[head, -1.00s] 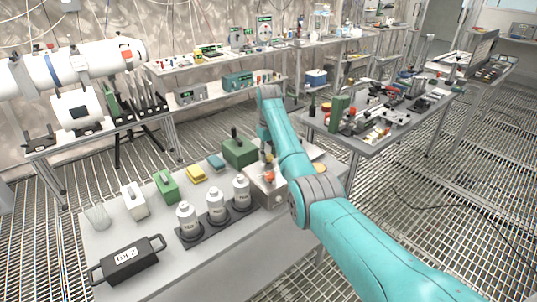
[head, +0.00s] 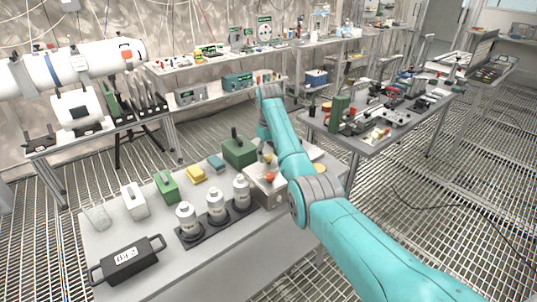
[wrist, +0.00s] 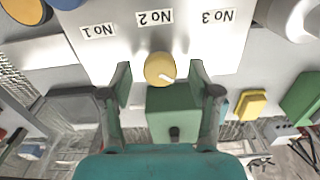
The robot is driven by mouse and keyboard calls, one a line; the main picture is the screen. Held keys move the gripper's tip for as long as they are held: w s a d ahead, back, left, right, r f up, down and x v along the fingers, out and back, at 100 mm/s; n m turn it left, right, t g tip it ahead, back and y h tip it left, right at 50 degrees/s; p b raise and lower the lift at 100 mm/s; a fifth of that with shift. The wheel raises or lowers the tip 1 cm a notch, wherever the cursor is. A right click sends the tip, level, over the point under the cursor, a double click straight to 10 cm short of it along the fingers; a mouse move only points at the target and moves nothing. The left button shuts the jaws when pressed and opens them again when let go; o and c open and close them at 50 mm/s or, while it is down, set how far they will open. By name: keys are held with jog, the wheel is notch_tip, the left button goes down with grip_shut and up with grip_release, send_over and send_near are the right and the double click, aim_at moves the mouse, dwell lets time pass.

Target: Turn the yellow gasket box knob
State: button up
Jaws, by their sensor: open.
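The yellow knob (wrist: 160,68) sits on a pale box panel (wrist: 195,45) in the wrist view. My gripper (wrist: 160,85) is open, one finger on each side of the knob, with a visible gap on both sides. I cannot tell how high the fingertips are above the panel. In the head view the box (head: 258,194) stands on the table, partly behind my arm, and my gripper is mostly hidden there.
A green box (head: 239,151) stands just behind the box. White bottles (head: 216,205) on a dark base are close on its left. A yellow block (head: 196,174) and a black case (head: 127,260) are further left. Open table surface lies in front of the bottles.

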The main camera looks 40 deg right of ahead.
aim_at(269, 156)
notch_tip(269, 156, up, 12)
dwell(0.5)
jog(key=shift+f, duration=0.1)
dwell(2.0)
dwell(2.0)
